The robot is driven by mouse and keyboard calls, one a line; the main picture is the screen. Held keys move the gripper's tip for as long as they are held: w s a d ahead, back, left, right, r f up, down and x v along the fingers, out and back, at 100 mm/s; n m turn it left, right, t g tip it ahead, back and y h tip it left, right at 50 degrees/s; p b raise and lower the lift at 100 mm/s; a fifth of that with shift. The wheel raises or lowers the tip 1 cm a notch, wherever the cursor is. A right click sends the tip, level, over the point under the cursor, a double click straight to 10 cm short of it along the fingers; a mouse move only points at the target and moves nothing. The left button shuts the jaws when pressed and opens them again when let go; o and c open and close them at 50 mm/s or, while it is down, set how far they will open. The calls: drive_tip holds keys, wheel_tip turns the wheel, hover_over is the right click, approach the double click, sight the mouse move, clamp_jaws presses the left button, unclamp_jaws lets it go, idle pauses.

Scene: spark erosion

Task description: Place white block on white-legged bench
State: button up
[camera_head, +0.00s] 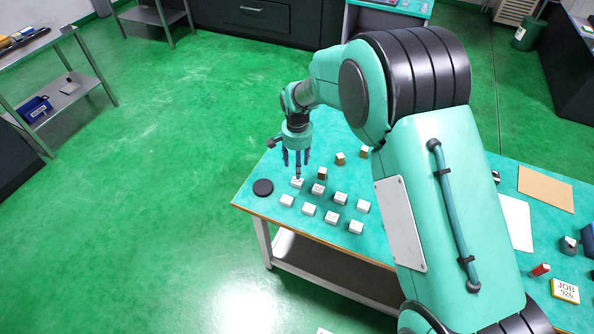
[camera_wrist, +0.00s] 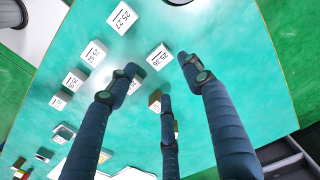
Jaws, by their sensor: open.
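Several white blocks stand on the teal-topped bench with white legs (camera_head: 262,240). One white block (camera_head: 297,183) is close below my gripper (camera_head: 297,162). In the wrist view, a white block marked with numbers (camera_wrist: 159,57) lies between the tips of my open, empty fingers (camera_wrist: 160,78), apart from them as far as I can tell. Another white block (camera_wrist: 124,17) is at the top, and one more is partly hidden behind the left finger. Other white blocks, such as this one (camera_head: 331,218), stand in rows to the right and front.
A black disc (camera_head: 263,187) lies at the bench's left corner. Small brown blocks (camera_head: 340,158) stand behind the white ones. A brown board (camera_head: 545,188) and a yellow-edged job sign (camera_head: 565,291) are at the right. A metal table (camera_head: 28,45) stands far left; green floor between is clear.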

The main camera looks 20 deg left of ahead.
drive_tip(key=shift+r, duration=2)
drive_tip(key=s+d+r+t+y, duration=0.1)
drive_tip(key=s+d+r, duration=0.1)
drive_tip(key=d+r, duration=1.15)
drive_tip(key=s+d+r+t, duration=0.1)
drive_tip(key=s+d+r, duration=0.2)
drive_tip(key=d+r, duration=1.1)
drive_tip(key=s+d+r+t, duration=0.2)
drive_tip(key=s+d+r, duration=0.3)
drive_tip(key=s+d, duration=0.7)
drive_tip(key=s+d+t+h, duration=0.1)
drive_tip(key=s+d, duration=1)
drive_tip(key=s, duration=0.2)
drive_tip(key=shift+t, duration=0.3)
